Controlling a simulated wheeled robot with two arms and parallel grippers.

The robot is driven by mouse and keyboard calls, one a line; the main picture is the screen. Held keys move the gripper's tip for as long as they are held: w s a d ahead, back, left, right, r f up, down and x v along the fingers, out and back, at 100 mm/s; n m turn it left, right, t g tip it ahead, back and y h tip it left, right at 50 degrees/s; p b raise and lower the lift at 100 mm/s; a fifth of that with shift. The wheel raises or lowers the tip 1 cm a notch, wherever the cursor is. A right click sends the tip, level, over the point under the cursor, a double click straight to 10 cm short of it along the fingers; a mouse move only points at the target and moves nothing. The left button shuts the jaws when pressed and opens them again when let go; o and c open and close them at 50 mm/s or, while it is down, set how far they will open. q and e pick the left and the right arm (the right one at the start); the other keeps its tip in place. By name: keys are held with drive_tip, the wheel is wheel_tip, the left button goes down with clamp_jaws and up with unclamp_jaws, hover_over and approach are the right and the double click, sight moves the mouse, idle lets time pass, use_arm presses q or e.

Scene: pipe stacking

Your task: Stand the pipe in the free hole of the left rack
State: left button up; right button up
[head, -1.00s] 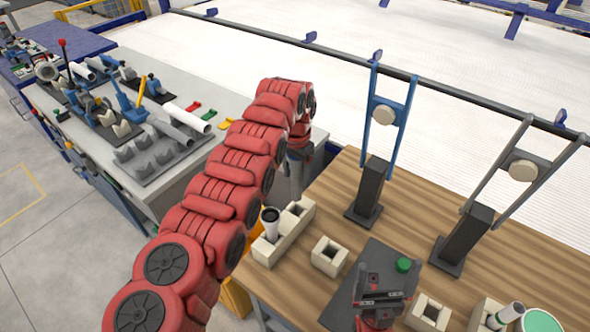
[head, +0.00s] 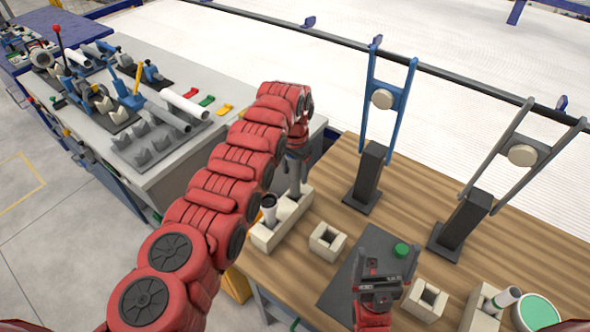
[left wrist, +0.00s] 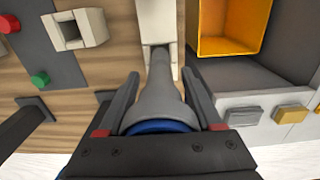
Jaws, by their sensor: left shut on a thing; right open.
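My left gripper (head: 297,160) points down over the far end of the beige left rack (head: 265,240). It is shut on a grey pipe (head: 293,184), which stands about upright at that rack's far hole. In the left wrist view the pipe (left wrist: 160,98) runs between the fingers (left wrist: 161,75), with a blue band at its near end, and its far end meets the rack (left wrist: 157,22). I cannot tell how deep it sits in the hole. Another pipe (head: 268,203) stands in the rack's near hole. My right gripper (head: 380,285) is open and empty above the dark mat.
A single-hole beige block (head: 327,241) stands right of the left rack; another (head: 426,299) is further right. Two dark stands (head: 369,175) (head: 463,222) rise behind. An orange bin (left wrist: 232,25) is beside the rack.

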use_arm(q)
drive_tip(key=shift+f, duration=0.1)
idle(0.4)
drive_tip(key=shift+f+b, duration=0.2)
drive_tip(key=shift+b, duration=0.25)
drive_tip(key=shift+f, duration=0.15)
